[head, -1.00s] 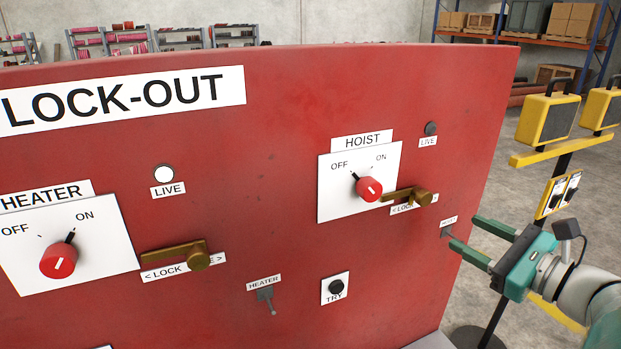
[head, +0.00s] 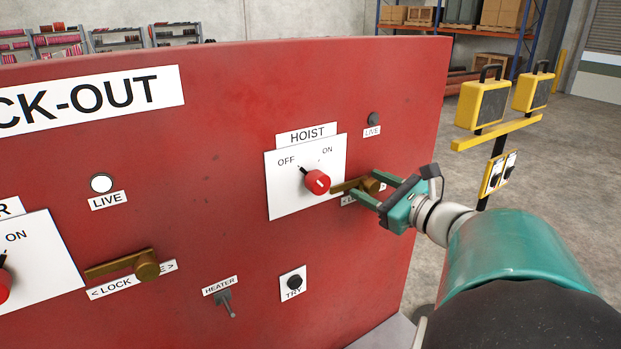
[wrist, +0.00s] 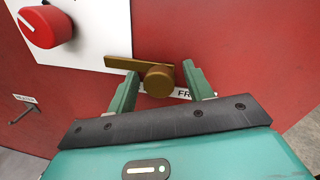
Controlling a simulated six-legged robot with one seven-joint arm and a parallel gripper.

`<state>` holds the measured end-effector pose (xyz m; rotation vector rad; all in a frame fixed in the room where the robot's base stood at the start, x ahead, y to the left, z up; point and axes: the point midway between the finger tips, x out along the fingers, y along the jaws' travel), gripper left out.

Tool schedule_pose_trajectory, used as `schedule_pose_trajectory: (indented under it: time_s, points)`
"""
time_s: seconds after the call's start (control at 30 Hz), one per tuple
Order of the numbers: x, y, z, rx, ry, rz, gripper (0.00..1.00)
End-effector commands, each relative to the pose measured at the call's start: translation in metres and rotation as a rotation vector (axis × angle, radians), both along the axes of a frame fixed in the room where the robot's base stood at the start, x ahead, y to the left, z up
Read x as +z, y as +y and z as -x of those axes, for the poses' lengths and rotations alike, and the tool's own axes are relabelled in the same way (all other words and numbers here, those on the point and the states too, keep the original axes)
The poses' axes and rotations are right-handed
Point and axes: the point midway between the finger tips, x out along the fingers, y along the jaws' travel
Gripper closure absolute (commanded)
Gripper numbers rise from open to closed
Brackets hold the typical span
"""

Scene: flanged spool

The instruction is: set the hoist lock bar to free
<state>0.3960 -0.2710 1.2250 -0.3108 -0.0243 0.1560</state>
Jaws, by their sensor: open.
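The hoist lock bar (head: 350,186) is a brass bar with a round brass pivot knob, pointing left toward the red hoist knob (head: 317,182). It also shows in the wrist view (wrist: 125,64), with its pivot knob (wrist: 159,80) between my fingers. My gripper (head: 368,189) is open, its teal fingers on either side of the pivot end; I cannot tell whether they touch it. In the wrist view my gripper (wrist: 158,88) partly hides the label under the bar, where "FR" is readable. The hoist knob's pointer is on the OFF side.
The red lock-out panel (head: 225,125) fills the front. The heater lock bar (head: 120,265) is at lower left, also pointing left. A TRY button (head: 293,282) and a heater toggle (head: 225,300) sit below. Yellow work lamps (head: 484,103) stand to the right beyond the panel edge.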

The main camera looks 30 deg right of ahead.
Motion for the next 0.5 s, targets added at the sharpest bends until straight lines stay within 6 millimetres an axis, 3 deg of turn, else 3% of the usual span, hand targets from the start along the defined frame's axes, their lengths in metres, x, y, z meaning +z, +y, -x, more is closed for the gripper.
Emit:
schedule_pose_trajectory:
  time_s: [0.3,0.5]
  points:
    - [0.0001,0.0007,-0.0043,0.000,0.000,0.000,0.49]
    - [0.0001,0.0008,-0.0041,0.000,0.000,0.000,0.86]
